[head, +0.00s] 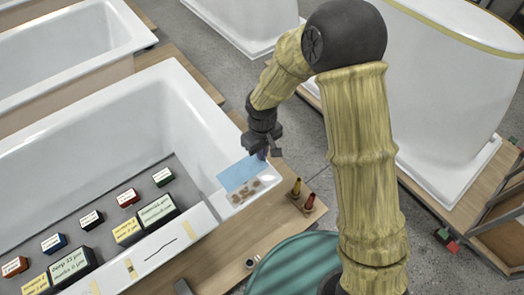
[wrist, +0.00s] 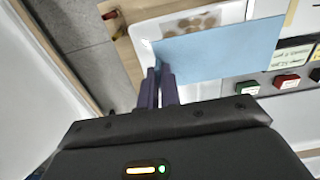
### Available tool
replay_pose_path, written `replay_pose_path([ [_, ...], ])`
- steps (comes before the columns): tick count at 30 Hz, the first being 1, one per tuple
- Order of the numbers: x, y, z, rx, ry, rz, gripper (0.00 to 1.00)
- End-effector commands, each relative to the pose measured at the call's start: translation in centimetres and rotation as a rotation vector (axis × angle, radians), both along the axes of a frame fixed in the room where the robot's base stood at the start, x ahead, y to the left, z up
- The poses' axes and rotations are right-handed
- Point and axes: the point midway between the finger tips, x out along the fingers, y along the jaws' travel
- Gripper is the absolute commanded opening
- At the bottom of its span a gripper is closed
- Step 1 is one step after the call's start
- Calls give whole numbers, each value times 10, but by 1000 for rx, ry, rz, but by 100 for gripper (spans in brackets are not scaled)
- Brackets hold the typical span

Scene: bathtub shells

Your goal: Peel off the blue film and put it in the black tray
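The blue film (head: 239,174) is a flat light-blue sheet at the tub's near right corner. It also shows in the wrist view (wrist: 220,52), its near left corner between my fingers. My gripper (head: 262,154) is at the film's right end; in the wrist view its two purple fingers (wrist: 158,72) are close together on that corner. Whether the film touches the surface below is not clear. I see no clear black tray; a dark grey board (head: 146,188) with small boxes lies on the tub.
Beside and partly under the film is a white patch with brown spots (head: 243,194). Yellow and red small bottles (head: 296,187) stand on the wooden bench right of it. Boxes (head: 155,212) crowd the grey board. Other white tubs (head: 450,90) stand around.

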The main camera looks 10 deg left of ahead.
Motion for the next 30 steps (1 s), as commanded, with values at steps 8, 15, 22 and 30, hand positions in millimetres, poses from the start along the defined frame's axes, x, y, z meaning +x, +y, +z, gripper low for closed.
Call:
replay_pose_path([
  [8,0,0,11,1,-1,0,0],
  [15,0,0,18,1,-1,0,0],
  [22,0,0,26,1,-1,0,0],
  [30,0,0,34,1,-1,0,0],
])
